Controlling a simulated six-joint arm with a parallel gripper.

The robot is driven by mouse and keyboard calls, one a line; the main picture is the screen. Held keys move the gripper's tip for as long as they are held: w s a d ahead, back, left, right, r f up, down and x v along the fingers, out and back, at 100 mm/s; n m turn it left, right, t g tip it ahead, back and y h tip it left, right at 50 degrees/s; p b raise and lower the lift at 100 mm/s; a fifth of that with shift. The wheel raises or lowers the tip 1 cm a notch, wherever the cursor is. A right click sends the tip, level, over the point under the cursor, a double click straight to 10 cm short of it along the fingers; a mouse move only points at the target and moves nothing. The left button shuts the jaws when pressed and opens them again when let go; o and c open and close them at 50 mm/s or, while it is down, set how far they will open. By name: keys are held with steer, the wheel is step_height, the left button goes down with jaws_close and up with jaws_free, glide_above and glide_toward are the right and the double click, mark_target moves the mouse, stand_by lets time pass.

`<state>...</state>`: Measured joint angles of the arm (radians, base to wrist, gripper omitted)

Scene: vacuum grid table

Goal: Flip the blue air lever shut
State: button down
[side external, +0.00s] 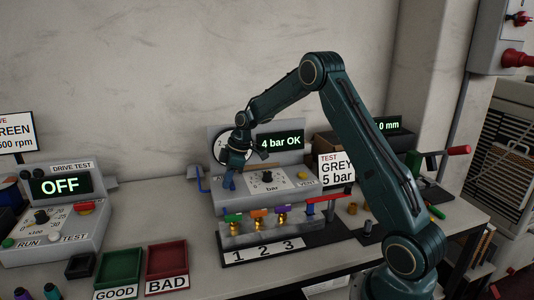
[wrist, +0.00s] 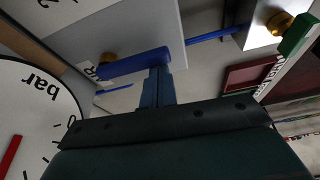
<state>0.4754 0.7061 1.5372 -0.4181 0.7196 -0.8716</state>
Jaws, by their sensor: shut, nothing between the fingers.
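My gripper (wrist: 157,70) is shut and empty. Its blue fingertips overlap the lever's right part in the wrist view; I cannot tell whether they touch it. In the side view my gripper (side external: 229,183) points down at the left front of the grey pressure station (side external: 290,190). There I cannot make out the lever separately from the fingers. The station's display (side external: 280,141) reads "4 bar OK".
A round bar gauge (wrist: 35,120) is close at the left in the wrist view. A board labelled 1 2 3 (side external: 290,250) with several coloured valve handles stands in front of the station. A green tray (side external: 120,267) and red tray (side external: 167,261) are at the front left.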

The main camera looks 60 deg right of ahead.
mark_target(239, 192)
steer(key=shift+r, duration=0.1)
stand_by(0.4)
steer(key=v, duration=1)
steer(key=shift+d, duration=0.15)
steer(key=shift+w, duration=0.1)
steer(key=s+a+r+m+t+h, duration=0.1)
steer(key=s+a+r+m, duration=0.3)
steer(key=s+a+r, duration=0.9)
steer(key=s+a+f+m, duration=0.2)
steer(key=s+a, duration=0.1)
steer(key=s, duration=0.6)
steer(key=s+a+f+m+t+h, duration=0.1)
steer(key=s+a+f+m, duration=0.1)
steer(key=s, duration=0.8)
steer(key=shift+a+f+t, duration=0.2)
steer(key=shift+a+t, duration=0.1)
steer(key=shift+a, duration=0.55)
